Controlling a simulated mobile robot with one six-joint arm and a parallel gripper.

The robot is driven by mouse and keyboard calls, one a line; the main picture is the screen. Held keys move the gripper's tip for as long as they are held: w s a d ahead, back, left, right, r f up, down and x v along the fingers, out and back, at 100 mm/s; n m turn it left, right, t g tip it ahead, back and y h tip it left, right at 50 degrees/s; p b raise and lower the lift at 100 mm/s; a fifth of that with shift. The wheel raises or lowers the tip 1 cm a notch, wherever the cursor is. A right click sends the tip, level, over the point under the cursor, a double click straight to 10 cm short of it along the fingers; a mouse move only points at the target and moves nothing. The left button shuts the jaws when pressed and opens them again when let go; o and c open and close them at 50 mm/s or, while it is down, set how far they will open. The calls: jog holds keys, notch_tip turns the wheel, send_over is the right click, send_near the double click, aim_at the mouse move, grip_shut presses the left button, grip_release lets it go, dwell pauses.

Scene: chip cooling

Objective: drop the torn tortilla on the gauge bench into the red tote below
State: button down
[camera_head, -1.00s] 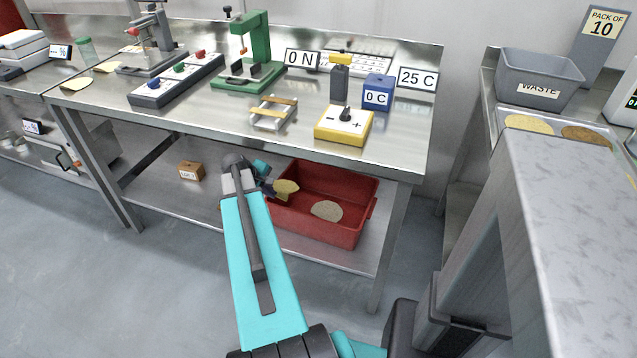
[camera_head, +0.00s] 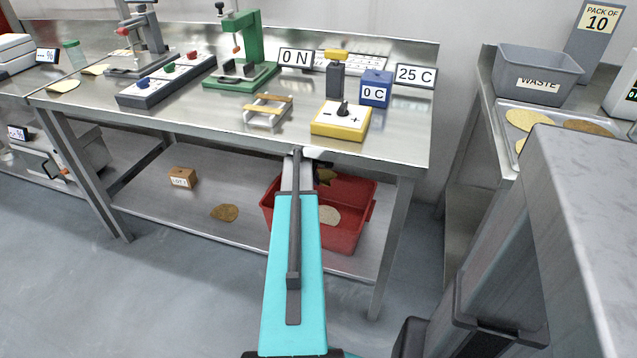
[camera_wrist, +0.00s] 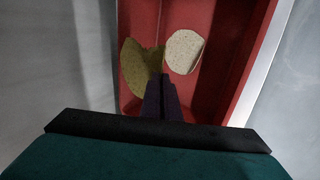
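The torn tortilla (camera_wrist: 136,66), yellow-brown with an uneven edge, is held at the fingertips of my gripper (camera_wrist: 160,78) in the wrist view. My gripper is shut on it, above the red tote (camera_wrist: 202,85). In the head view the tortilla (camera_head: 326,176) shows only in part beside my arm, over the back of the red tote (camera_head: 348,238) on the lower shelf. A pale speckled round tortilla (camera_wrist: 184,52) lies inside the tote; it also shows in the head view (camera_head: 329,215). My arm hides the tote's left part and most of the gripper.
The gauge bench top (camera_head: 205,118) with its instruments overhangs the tote. A brown tortilla (camera_head: 224,212) and a small labelled box (camera_head: 182,179) lie on the lower shelf, left of the tote. A bench leg (camera_head: 391,250) stands at the right. A grey waste bin (camera_head: 540,78) stands on the right-hand counter.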

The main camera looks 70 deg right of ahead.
jog(key=shift+s+d+r, duration=0.1)
jog(key=shift+s+d, duration=0.15)
jog(key=shift+w, duration=0.1)
notch_tip(320, 180, down, 6)
jog(key=b, duration=0.4)
jog(key=shift+b, duration=0.3)
dwell(0.4)
jog(key=c, duration=1.9)
grip_release()
jog(key=shift+c, duration=0.2)
jog(key=shift+a+r, duration=0.1)
jog(key=shift+a, duration=0.05)
